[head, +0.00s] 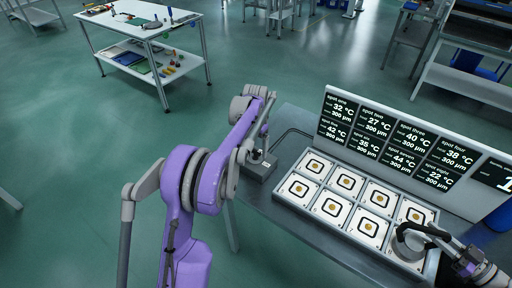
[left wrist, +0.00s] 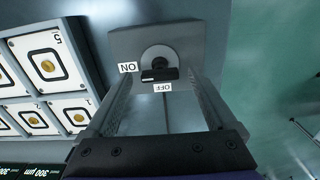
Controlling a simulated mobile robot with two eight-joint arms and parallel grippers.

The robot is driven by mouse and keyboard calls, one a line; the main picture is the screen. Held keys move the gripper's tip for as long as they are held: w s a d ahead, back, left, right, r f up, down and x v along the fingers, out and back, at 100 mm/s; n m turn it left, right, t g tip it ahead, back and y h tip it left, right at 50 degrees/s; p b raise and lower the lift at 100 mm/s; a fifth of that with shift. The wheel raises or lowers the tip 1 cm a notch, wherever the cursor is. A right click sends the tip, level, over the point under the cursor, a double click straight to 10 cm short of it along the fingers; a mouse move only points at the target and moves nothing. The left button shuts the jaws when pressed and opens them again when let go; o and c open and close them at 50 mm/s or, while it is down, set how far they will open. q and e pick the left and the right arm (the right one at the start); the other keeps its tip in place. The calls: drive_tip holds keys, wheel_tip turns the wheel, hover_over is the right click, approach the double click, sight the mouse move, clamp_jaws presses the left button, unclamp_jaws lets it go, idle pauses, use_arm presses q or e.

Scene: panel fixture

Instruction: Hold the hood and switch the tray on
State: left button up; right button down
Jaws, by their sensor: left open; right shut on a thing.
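The switch box (head: 259,170) is a grey block at the left end of the tray of spots (head: 350,234). In the left wrist view its dark knob (left wrist: 159,74) sits on a pale round disc, with an ON label to its left and an OFF label below. I cannot tell which label the knob points to. My left gripper (head: 259,153) is at the box, open; its fingers stand on either side of the knob. The hood (head: 408,243) is a round grey piece over the tray's near right corner. My right gripper (head: 455,250) is shut on the hood's dark handle.
A display panel (head: 405,140) with temperature readouts stands behind the tray. A dark cable runs behind the switch box. A white workbench (head: 140,45) with tools stands far back left.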

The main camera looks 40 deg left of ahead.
sight(255, 150)
use_arm(q)
wheel_tip(255, 150, up, 12)
idle(0.5)
idle(0.3)
use_arm(e)
drive_tip(key=c, duration=0.7)
unclamp_jaws()
drive_tip(key=shift+d, duration=0.15)
use_arm(q)
drive_tip(key=shift+w+r+p, duration=0.25)
drive_tip(key=shift+r+p, duration=0.3)
drive_tip(key=shift+r, duration=0.4)
use_arm(e)
drive_tip(key=r+v, duration=0.1)
drive_tip(key=v, duration=0.4)
drive_tip(key=r+v, duration=0.1)
drive_tip(key=v, duration=0.5)
drive_tip(key=w+r+v, duration=0.1)
drive_tip(key=v, duration=0.4)
drive_tip(key=shift+d, duration=0.55)
